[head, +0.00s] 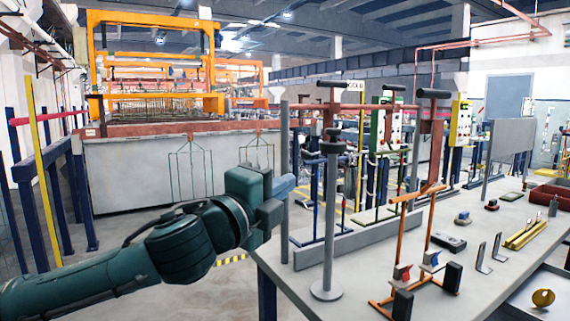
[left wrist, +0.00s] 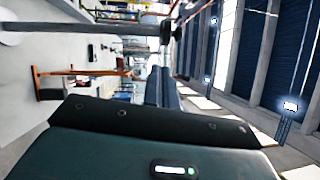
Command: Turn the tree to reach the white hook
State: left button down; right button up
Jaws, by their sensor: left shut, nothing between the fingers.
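A grey upright post (head: 330,220) with a dark collar near its top stands on a round base on the workbench. It looks like the tree, but I cannot be sure. An orange rack (head: 403,243) with small red and blue pieces stands to its right; it also shows in the left wrist view (left wrist: 62,72). I cannot make out a white hook. My left gripper (head: 284,186) is shut and empty, left of the post and apart from it in the picture. Its fingers also show in the left wrist view (left wrist: 160,88). My right gripper is out of view.
The grey workbench (head: 285,273) carries a low rail (head: 350,240), metal brackets (head: 490,252), yellow bars (head: 525,234) and a red bin (head: 552,196). Wire racks hang by a large grey tank (head: 120,180) behind my left arm. A red crossbar (head: 375,107) runs above the bench.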

pick_arm(q)
jog(key=p, duration=0.1)
send_near(326, 142)
notch_tip(326, 142, down, 2)
jog(key=s+d, duration=0.1)
jog(key=d, duration=0.1)
jog(key=shift+w+a+r+p, duration=0.1)
jog(key=shift+w+a+p, duration=0.2)
jog(key=shift+w, duration=0.65)
jog(key=shift+w+a+r+p, duration=0.1)
jog(key=shift+w+a, duration=0.3)
jog(key=shift+w, duration=0.55)
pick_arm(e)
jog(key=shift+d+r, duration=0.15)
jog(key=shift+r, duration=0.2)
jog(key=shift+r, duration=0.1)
